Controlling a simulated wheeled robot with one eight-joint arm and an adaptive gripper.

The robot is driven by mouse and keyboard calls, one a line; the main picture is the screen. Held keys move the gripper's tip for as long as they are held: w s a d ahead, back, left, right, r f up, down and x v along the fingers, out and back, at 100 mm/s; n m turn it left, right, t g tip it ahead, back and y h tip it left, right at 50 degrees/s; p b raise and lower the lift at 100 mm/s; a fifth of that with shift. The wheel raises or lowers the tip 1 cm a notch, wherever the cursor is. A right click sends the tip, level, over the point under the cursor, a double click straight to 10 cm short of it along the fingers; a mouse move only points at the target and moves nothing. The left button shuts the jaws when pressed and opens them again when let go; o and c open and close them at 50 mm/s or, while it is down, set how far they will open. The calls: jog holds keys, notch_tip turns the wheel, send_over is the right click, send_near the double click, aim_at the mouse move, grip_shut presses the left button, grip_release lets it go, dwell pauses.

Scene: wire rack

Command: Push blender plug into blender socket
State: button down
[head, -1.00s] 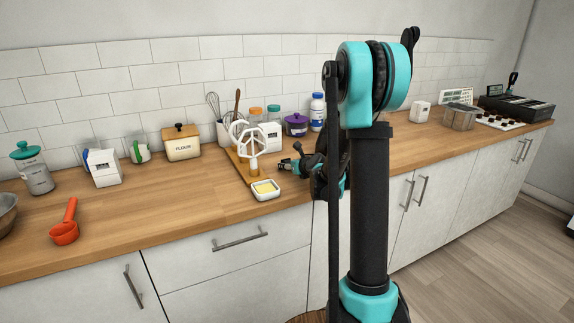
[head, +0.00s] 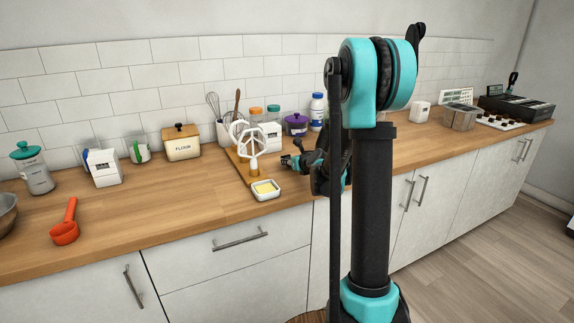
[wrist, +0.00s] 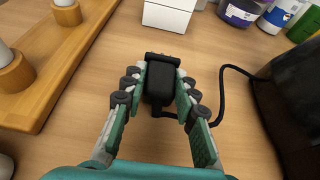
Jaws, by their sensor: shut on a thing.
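The black plug (wrist: 160,86) shows in the wrist view with its short prongs pointing away from me. My gripper (wrist: 161,92) is shut on it, one finger on each side, above the wooden counter. A black cable runs from the plug to the right, toward a large black object (wrist: 298,95) at the right edge. In the head view my gripper (head: 288,162) is low over the counter, right of the butter dish, and the plug is too small to make out. I cannot identify the blender socket in either view.
A white box (wrist: 170,13) stands ahead of the plug. A wooden board (wrist: 45,75) is to the left, with a whisk-like beater (head: 247,140) on it. A butter dish (head: 265,190) sits near the front edge. A purple pot (head: 296,125) stands behind.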

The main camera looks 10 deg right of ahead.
jog(key=shift+r, duration=1.75)
jog(key=shift+r, duration=0.1)
